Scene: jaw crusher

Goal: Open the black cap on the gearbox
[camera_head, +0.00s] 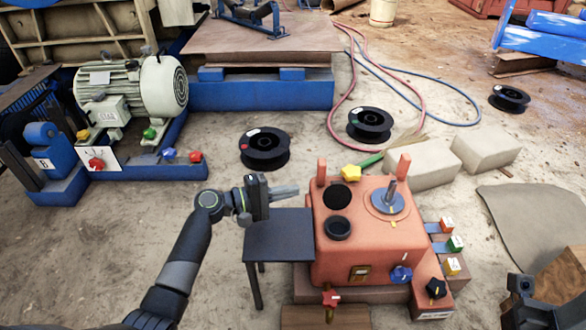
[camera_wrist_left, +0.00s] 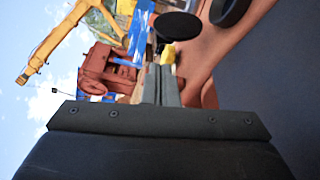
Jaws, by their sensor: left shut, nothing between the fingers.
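The orange gearbox (camera_head: 385,240) stands at the right of centre. On its top left are two black round features: a flat dark disc or opening (camera_head: 338,197), and in front of it a raised black cap (camera_head: 338,229). Both also show at the top of the left wrist view, the flat one (camera_wrist_left: 178,25) nearer the fingers and the raised one (camera_wrist_left: 230,8) at the edge. My left gripper (camera_head: 286,191) is shut and empty, just left of the gearbox top, apart from both. Its closed fingers show in the left wrist view (camera_wrist_left: 160,85). My right gripper (camera_head: 522,286) is partly visible at lower right; its jaws are unclear.
A small dark table (camera_head: 280,236) stands against the gearbox's left side, below my left gripper. The gearbox carries a grey shaft (camera_head: 390,195), a yellow knob (camera_head: 351,172) and a blue knob (camera_head: 401,274). Black spools (camera_head: 264,149) lie on the floor behind.

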